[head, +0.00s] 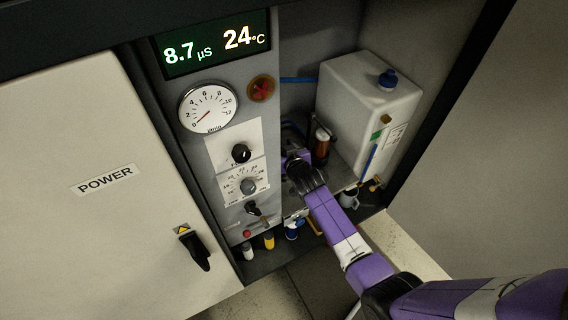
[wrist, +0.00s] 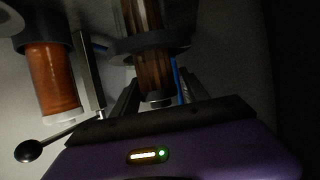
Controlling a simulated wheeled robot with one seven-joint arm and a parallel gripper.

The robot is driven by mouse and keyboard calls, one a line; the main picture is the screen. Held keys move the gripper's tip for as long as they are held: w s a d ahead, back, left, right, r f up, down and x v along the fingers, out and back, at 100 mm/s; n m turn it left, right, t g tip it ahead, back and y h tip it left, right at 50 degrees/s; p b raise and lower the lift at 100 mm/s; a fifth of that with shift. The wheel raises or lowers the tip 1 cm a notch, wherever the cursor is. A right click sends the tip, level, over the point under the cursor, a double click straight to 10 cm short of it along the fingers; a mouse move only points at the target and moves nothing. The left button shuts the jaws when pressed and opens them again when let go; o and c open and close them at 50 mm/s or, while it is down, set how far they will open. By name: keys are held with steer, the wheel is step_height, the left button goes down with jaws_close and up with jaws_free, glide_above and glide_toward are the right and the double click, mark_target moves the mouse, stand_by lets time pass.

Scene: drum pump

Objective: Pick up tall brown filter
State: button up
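In the wrist view a ribbed brown filter (wrist: 154,72) stands straight ahead, with a dark collar around it and a small dark end below. Its top runs out of the picture. My gripper (wrist: 158,92) is open, with one finger on each side of this filter; I cannot tell whether they touch it. A smoother orange-brown cylinder (wrist: 50,82) with a dark cap and pale lower end is to the left. In the head view my gripper (head: 290,160) is inside the cabinet bay, and a brown cylinder (head: 321,143) shows just right of it. The gripper hides what it faces.
A white tank (head: 366,105) with a blue cap stands right of the gripper. The control panel (head: 237,165) with gauge and knobs is on the left. A black ball-ended lever (wrist: 32,150) is at lower left in the wrist view. Small bottles (head: 268,241) stand below.

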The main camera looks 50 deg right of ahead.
jaws_close()
steer(key=shift+r, duration=0.1)
